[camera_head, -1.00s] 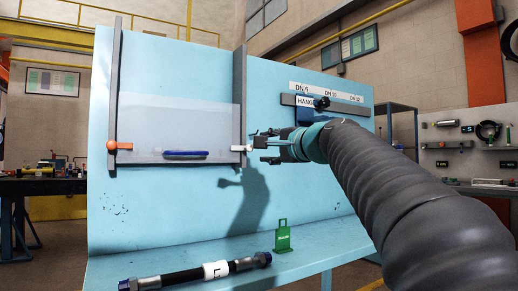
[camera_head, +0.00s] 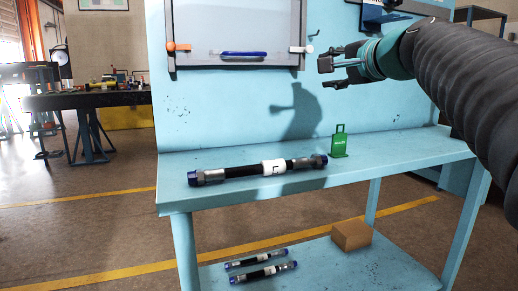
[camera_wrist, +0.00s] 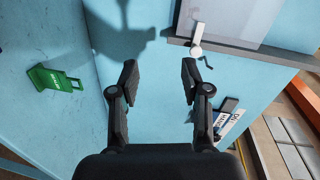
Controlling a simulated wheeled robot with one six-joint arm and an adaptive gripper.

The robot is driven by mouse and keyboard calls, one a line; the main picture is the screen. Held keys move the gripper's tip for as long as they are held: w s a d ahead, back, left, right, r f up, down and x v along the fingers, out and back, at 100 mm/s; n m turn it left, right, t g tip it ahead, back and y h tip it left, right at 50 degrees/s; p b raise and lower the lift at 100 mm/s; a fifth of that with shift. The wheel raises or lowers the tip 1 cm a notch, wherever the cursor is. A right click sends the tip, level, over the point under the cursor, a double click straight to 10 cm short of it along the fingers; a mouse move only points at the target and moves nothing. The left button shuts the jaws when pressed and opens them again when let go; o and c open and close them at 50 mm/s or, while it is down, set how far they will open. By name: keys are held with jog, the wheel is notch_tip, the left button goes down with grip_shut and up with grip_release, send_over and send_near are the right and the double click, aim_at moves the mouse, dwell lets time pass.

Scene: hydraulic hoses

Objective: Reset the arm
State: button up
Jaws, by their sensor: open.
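My gripper (camera_head: 326,74) is open and empty in front of the light blue back panel, right of the framed clear cover's lower right corner. In the wrist view its two fingers (camera_wrist: 158,82) are spread apart with only blue panel between them.
A hose (camera_head: 240,171) with blue-capped ends lies on the bench top (camera_head: 390,160). A green tag (camera_head: 339,143) stands right of it. Two hoses (camera_head: 264,272) and a cardboard box (camera_head: 351,235) are on the lower shelf. A dark workbench (camera_head: 90,99) stands at left.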

jog(key=s+a+f+n+g, duration=0.1)
jog(key=s+f+n, duration=0.1)
jog(key=f, duration=0.4)
jog(key=s+a+f+n+g+h+p, duration=0.1)
jog(key=s+f+n+g, duration=0.1)
jog(key=s+f, duration=0.3)
jog(key=s+a+f+n+g+p, duration=0.1)
jog(key=s+a+f+g, duration=0.1)
jog(key=s+f, duration=0.2)
notch_tip(320, 180, down, 3)
jog(key=shift+s+f+n+h, duration=0.2)
jog(key=shift+n+h, duration=0.1)
jog(key=shift+n, duration=0.1)
jog(key=s+d+f+n+g+h+p, duration=0.1)
jog(key=s+f+n+g, duration=0.4)
jog(key=s+f, duration=1.1)
notch_tip(320, 180, down, 4)
jog(key=shift+s+d+f+n+h+p, duration=0.15)
jog(key=shift+d+n+h+p, duration=0.2)
jog(key=shift+d+n+h, duration=0.7)
